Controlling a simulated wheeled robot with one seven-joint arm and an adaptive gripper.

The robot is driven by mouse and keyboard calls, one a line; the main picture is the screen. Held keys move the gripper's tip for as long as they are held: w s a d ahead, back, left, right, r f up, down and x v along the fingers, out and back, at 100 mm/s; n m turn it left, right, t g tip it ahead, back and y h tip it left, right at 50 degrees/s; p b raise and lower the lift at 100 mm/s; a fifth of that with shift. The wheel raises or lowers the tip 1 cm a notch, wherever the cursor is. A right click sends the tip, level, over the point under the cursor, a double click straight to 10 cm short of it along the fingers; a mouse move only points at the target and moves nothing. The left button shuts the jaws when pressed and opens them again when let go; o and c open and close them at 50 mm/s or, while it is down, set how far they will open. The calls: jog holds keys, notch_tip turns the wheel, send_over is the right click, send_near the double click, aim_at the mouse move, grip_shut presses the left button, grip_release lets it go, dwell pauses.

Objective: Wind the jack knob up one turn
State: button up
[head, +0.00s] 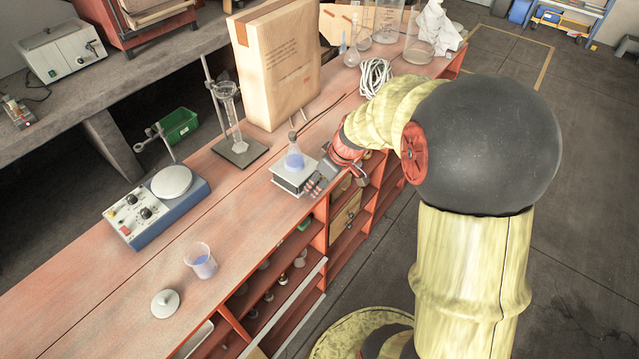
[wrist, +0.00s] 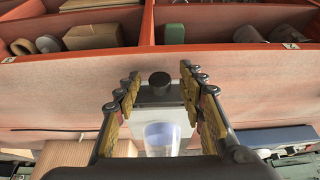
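The lab jack (head: 290,182), with a pale top plate, stands near the front edge of the red bench. A flask (head: 294,160) with blue liquid stands on the plate. My gripper (head: 314,186) is at the jack's right front side. In the wrist view the dark round jack knob (wrist: 160,83) shows beyond the plate (wrist: 168,104) and the flask (wrist: 160,138). My gripper's fingers (wrist: 160,80) are open, one on each side of the knob, with visible gaps between. In the head view I cannot make out the knob.
A hotplate stirrer (head: 155,205), a beaker (head: 200,261) and a stand with a cylinder (head: 238,148) are to the left. A big cardboard box (head: 278,65) stands behind the jack, and coiled cable (head: 375,77) lies beyond. Open shelves (wrist: 75,35) lie below the bench edge.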

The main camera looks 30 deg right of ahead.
jog(key=shift+c, duration=0.9)
jog(key=c, duration=0.8)
grip_shut()
jog(key=shift+w+d+f+g+y+b, duration=0.15)
jog(key=shift+d+g+y+b, duration=0.2)
jog(key=shift+y+b, duration=0.35)
jog(key=shift+m+g+y+p, duration=0.4)
jog(key=shift+m+y, duration=0.1)
jog(key=shift+y, duration=0.9)
jog(key=o, duration=0.9)
grip_release()
